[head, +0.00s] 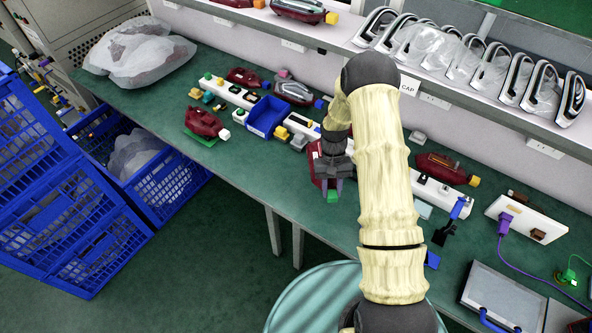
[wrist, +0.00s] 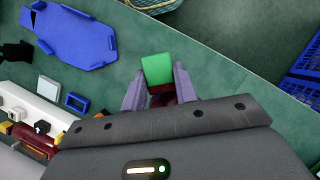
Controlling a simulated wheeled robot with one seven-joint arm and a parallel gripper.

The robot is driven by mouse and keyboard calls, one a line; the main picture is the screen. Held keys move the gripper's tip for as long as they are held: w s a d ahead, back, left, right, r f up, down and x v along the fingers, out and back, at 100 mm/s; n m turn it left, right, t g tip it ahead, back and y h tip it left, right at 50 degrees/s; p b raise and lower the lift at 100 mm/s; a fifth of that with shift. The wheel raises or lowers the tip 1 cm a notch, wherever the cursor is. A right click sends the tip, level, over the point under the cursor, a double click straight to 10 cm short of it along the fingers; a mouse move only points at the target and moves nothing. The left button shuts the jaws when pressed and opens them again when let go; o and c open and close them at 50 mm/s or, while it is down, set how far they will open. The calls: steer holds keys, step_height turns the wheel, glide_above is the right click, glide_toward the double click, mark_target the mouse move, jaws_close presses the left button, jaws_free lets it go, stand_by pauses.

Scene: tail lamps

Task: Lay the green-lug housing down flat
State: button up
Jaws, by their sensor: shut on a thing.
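The green-lug housing is a dark red body (head: 315,165) with a green lug (head: 333,197). It is in my gripper (head: 335,183) near the front edge of the green bench, right of its middle. In the wrist view the green lug (wrist: 156,68) shows between the two grey fingertips of my gripper (wrist: 158,88), with a strip of the dark red body (wrist: 162,100) below it. The fingers are shut on the housing. My arm and gripper hide most of the body, so I cannot tell whether it touches the bench.
Another dark red housing (head: 203,122) lies at the left with green beneath it. A blue bin (head: 267,117) and a white rail (head: 232,92) stand behind. A red housing with an orange end (head: 445,168) lies right of my arm. Bare bench (head: 240,150) shows left of my gripper.

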mark_target(310, 164)
steer(key=shift+d, duration=0.15)
steer(key=shift+w+f+n+b, duration=0.3)
steer(key=shift+w+f+b, duration=0.1)
steer(key=shift+b, duration=0.3)
steer(key=w+n+b, duration=0.1)
steer(key=b, duration=0.1)
steer(key=w+a+f+n+h+b, duration=0.1)
steer(key=b, duration=0.1)
steer(key=w+a+f+n+b, duration=0.1)
steer(key=b, duration=0.1)
steer(key=shift+w+a+f, duration=0.1)
steer(key=shift+w+a, duration=0.05)
steer(key=shift+w, duration=0.15)
steer(key=w+a+n+b, duration=0.1)
steer(key=w+n+b, duration=0.1)
steer(key=b, duration=0.1)
steer(key=w+a+n+t+h+b, duration=0.1)
steer(key=w+n+b, duration=0.1)
steer(key=b, duration=0.1)
steer(key=w+f+n+h+b, duration=0.1)
steer(key=w+n+b, duration=0.1)
steer(key=b, duration=0.2)
steer(key=shift+a+t, duration=0.3)
steer(key=shift+a, duration=0.1)
steer(key=shift+w+a+r+b, duration=0.15)
steer(key=shift+w+b, duration=0.1)
steer(key=shift+b, duration=0.15)
steer(key=shift+w+r+n, duration=0.1)
steer(key=shift+r+n, duration=0.15)
steer(key=shift+n, duration=0.15)
